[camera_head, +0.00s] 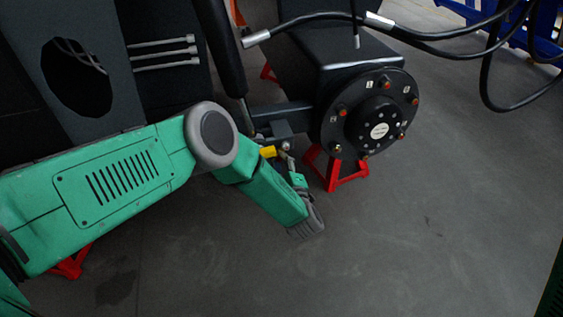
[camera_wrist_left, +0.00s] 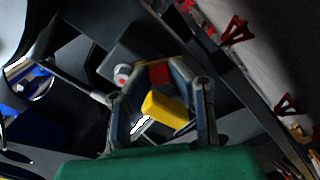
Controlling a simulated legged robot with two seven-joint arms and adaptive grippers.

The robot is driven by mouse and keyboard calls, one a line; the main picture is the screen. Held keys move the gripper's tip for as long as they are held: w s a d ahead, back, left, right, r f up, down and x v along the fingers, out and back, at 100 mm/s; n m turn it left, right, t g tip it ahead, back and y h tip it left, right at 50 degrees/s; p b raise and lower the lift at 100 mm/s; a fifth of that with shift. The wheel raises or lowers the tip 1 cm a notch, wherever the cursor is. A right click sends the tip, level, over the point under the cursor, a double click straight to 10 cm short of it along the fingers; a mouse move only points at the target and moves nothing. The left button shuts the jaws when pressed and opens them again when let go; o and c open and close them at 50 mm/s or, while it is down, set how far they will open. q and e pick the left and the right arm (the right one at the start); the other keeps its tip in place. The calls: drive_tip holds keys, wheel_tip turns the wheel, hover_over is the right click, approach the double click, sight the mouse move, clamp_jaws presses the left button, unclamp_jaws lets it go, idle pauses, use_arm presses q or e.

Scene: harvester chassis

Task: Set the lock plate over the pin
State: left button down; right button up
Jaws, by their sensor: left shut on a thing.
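My left gripper (camera_head: 281,153) is beside the chassis, just left of the wheel hub, with the folded green arm below it. A small yellow piece (camera_head: 267,152) is at its fingertips. In the left wrist view, the fingers of the gripper (camera_wrist_left: 158,82) stand either side of the yellow piece (camera_wrist_left: 167,110), and the gripper is shut on it. It looks like the lock plate, though its shape is partly hidden. A dark red piece (camera_wrist_left: 160,73) shows beyond it. A pale round end with a red centre (camera_wrist_left: 122,74) sits near the left finger; I cannot tell whether it is the pin.
The round black hub (camera_head: 380,130) with several bolts stands right of the gripper, above a red stand (camera_head: 337,171). Black hoses (camera_head: 440,38) hang at the upper right. A dark chassis panel (camera_head: 75,75) is at the left. The grey floor (camera_head: 430,230) is clear.

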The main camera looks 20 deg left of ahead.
use_arm(q)
drive_tip(key=shift+s+a+r+m+p, duration=0.2)
drive_tip(key=shift+m+p, duration=0.3)
drive_tip(key=shift+m, duration=0.7)
drive_tip(key=c, duration=1.7)
unclamp_jaws()
drive_tip(key=shift+s, duration=0.1)
drive_tip(key=v, duration=1.2)
drive_tip(key=shift+f, duration=0.1)
drive_tip(key=shift+c, duration=0.5)
